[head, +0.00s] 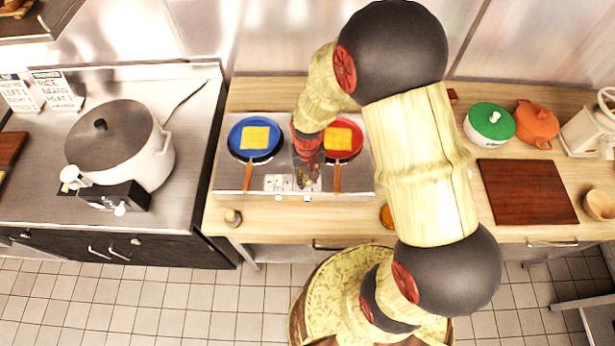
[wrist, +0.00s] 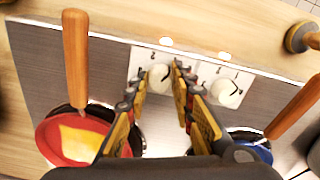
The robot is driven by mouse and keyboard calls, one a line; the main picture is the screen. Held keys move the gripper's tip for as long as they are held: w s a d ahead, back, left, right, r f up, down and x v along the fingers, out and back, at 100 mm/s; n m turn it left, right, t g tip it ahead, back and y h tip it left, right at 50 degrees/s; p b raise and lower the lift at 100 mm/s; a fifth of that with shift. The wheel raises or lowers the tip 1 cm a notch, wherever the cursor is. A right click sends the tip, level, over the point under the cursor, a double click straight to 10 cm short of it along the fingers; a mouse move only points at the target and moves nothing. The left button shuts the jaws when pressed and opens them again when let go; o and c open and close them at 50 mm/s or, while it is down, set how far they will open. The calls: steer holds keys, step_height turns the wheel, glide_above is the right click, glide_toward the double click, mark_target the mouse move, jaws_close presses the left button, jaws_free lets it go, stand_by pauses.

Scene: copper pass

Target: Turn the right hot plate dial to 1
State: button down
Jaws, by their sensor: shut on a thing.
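The hot plate (head: 226,178) carries a blue pan and a red pan. Its right dial (wrist: 160,78), on the red pan's side, is a white knob on a white panel. In the wrist view, turned round, it appears as the left of two knobs. My gripper (wrist: 165,66) is shut on this dial, one finger on each side; it also shows in the head view (head: 308,178), pointing down at the front panel. The fingers partly hide the dial, and I cannot read its setting. The left dial (wrist: 228,92) stands free, with a dark mark on it.
The red pan (wrist: 62,140) and blue pan (head: 237,133) hold yellow squares, and their handles reach toward the front beside the dials. Two small lights (wrist: 166,41) glow at the panel's front edge.

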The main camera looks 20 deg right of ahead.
mark_target(307, 179)
steer(key=c, duration=1.5)
jaws_free()
steer(key=shift+r, duration=0.15)
step_height(307, 179, up, 12)
